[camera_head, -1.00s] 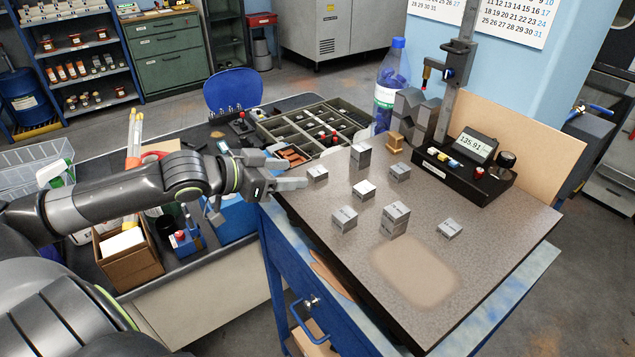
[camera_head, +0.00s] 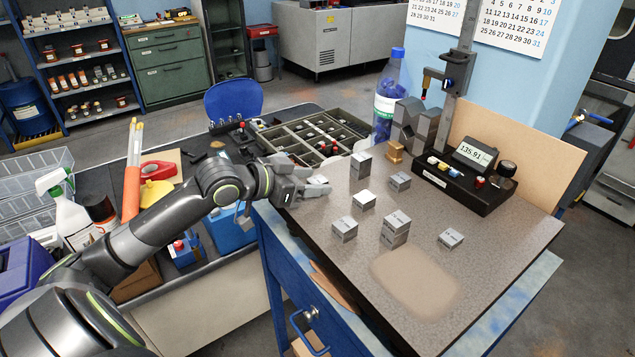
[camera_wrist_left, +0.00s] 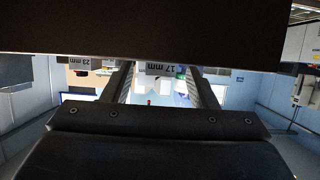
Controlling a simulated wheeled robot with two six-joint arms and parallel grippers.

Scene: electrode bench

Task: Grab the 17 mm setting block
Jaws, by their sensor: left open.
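The 17 mm setting block (camera_wrist_left: 160,68) shows its label upside down in the left wrist view, between my two fingers. A block marked 23 mm (camera_wrist_left: 82,63) shows beside the fingers in the wrist view.
Several other grey blocks stand on the plate, including a tall one (camera_head: 360,166), a flat one (camera_head: 363,201) and a stacked-looking one (camera_head: 395,229). A gauge stand with a display (camera_head: 476,154) is at the back right. The plate's front is clear.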

